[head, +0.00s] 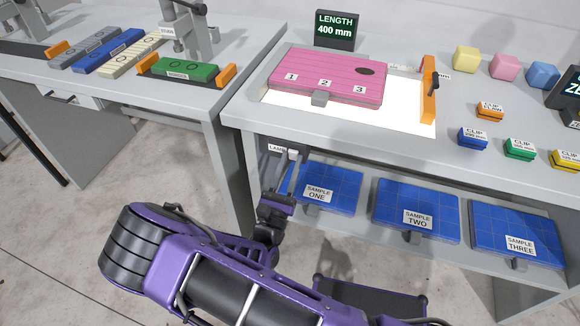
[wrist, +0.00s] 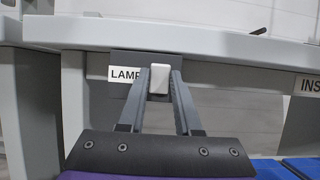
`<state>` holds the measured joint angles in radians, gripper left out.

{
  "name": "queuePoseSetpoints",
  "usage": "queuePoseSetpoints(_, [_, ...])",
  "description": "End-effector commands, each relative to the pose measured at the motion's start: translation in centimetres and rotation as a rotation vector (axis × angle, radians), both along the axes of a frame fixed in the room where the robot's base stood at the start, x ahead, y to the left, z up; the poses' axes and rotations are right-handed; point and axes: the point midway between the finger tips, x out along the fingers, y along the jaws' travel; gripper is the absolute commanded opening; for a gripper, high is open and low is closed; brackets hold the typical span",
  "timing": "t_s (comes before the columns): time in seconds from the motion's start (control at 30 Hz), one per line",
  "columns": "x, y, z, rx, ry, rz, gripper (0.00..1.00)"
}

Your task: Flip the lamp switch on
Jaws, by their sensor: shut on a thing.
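The lamp switch (wrist: 160,77) is a small white rocker on a dark plate under the bench's front edge, beside a LAMP label (wrist: 124,74). In the wrist view my gripper (wrist: 160,93) has its two fingertips on either side of the rocker, shut on it. In the head view the switch (head: 292,154) shows small below the bench top, with my gripper (head: 285,180) reaching up to it from below. The fingers partly cover the label. A bright white panel (head: 415,118) lies on the bench top under a pink quilted block (head: 325,65).
Blue sample pads (head: 415,205) lie on the lower shelf right of my gripper. The bench leg (wrist: 75,100) stands close on the left. Another table holds coloured bars (head: 112,55).

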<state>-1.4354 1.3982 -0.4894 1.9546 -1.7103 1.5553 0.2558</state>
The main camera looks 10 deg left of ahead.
Motion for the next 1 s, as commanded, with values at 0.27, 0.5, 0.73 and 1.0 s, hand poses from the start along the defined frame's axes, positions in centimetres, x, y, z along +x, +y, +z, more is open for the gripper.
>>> queuePoseSetpoints(0.27, [0.0,0.0,0.0,0.0,0.002,0.0,0.47])
queuePoseSetpoints(0.5, [0.0,0.0,0.0,0.0,0.003,0.0,0.62])
queuePoseSetpoints(0.73, [-0.5,0.1,-0.3,-0.001,0.004,0.002,0.62])
queuePoseSetpoints(1.0, [-5.1,0.5,-2.4,-0.003,0.005,0.004,0.62])
